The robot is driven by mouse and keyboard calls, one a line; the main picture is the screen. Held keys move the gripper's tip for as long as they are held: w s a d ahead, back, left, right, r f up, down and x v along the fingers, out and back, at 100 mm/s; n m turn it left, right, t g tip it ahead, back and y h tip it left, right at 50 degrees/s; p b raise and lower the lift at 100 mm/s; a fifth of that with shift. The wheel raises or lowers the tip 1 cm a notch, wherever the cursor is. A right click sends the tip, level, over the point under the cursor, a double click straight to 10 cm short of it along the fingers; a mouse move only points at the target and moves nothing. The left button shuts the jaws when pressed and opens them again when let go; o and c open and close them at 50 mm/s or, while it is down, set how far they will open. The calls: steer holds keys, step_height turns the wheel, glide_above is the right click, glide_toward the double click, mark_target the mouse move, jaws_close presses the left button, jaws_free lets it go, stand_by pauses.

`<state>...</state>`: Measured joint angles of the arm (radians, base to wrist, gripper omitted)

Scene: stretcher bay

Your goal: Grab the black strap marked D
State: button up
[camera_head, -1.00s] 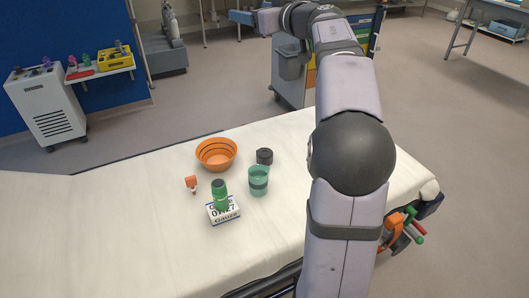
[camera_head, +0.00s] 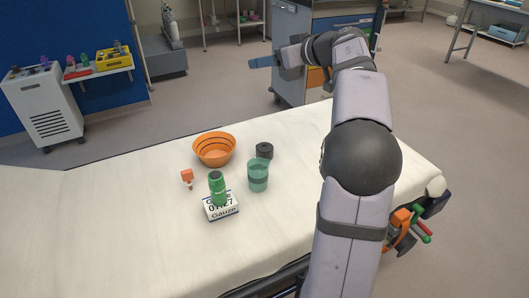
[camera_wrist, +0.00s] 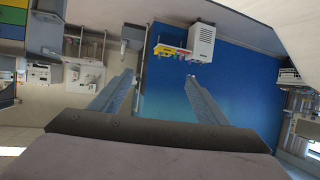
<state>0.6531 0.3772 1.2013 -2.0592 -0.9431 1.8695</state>
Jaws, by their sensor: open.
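No letter D can be read in either view. A small black roll (camera_head: 264,150), which may be a rolled strap, sits on the white stretcher sheet (camera_head: 120,210) behind the green cup; I cannot tell for sure what it is. My gripper (camera_head: 262,62) is in the air beyond the stretcher's far edge, well above and behind the roll. In the wrist view my gripper (camera_wrist: 159,75) has its two blue-grey fingers wide apart with nothing between them. The wrist view looks toward the blue wall, and the picture is upside down; no strap shows there.
An orange bowl (camera_head: 214,149), a translucent green cup (camera_head: 258,176), a green bottle (camera_head: 217,186) on a gauze box (camera_head: 222,211), and a small orange-capped item (camera_head: 187,177) stand near the roll. Tools hang at the stretcher's right end (camera_head: 408,222). The sheet's left is clear.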

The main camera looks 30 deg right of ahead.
glide_toward(264, 146)
steer(key=x, duration=0.5)
steer(key=shift+w+a, duration=0.1)
steer(key=shift+a, duration=0.3)
steer(key=shift+d+b+x, duration=0.15)
steer(key=shift+b+x, duration=0.1)
steer(key=shift+x, duration=1.6)
steer(key=shift+d+b+x, duration=0.2)
steer(key=shift+x, duration=1.65)
steer(key=shift+f, duration=0.1)
steer(key=c, duration=1.1)
